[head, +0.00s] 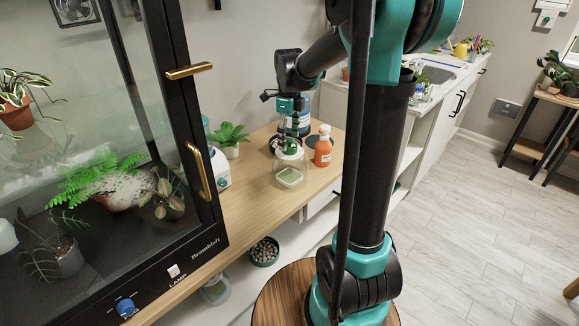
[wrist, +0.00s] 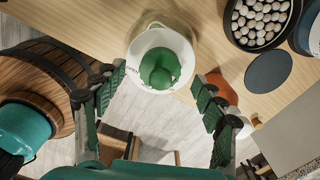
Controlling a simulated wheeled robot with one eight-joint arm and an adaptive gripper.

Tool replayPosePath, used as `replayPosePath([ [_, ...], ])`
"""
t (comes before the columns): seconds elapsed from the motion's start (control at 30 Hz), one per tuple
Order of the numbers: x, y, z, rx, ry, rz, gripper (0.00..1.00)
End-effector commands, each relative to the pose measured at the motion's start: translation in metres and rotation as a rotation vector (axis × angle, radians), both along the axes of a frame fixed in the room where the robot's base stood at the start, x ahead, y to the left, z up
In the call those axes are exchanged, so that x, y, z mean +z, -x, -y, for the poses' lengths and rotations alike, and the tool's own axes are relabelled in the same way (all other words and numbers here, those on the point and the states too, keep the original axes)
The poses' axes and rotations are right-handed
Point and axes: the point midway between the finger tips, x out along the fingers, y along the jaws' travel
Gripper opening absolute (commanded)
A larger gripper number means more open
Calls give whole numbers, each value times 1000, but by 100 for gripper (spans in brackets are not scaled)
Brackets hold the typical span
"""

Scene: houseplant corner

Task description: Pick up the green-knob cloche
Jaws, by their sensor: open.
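The green-knob cloche (head: 290,170) is a clear dome standing upright near the front edge of the wooden counter. Its green knob (wrist: 160,70) shows from above in the wrist view, inside a white ring (wrist: 142,45). My gripper (head: 290,141) is open and points down over the cloche's top. In the wrist view my gripper (wrist: 160,98) has its two ribbed green fingers apart, with the knob lying between their lines, toward the upper side of the picture. Nothing is held. I cannot tell how far the fingertips are above the knob.
An orange bottle (head: 323,151) stands close right of the cloche and is partly behind a finger in the wrist view. A potted plant (head: 230,138) and a white jug (head: 220,168) stand left. A dark disc (wrist: 268,72) and a pebble bowl (wrist: 237,27) lie nearby.

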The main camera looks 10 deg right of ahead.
Motion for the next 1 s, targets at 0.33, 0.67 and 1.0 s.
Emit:
replayPosePath([
  [0.33, -29, 0, 2, 0, 0, 0, 71],
  [0.67, -29, 0, 2, 0, 0, 0, 50],
  [1.0, -29, 0, 2, 0, 0, 0, 7],
])
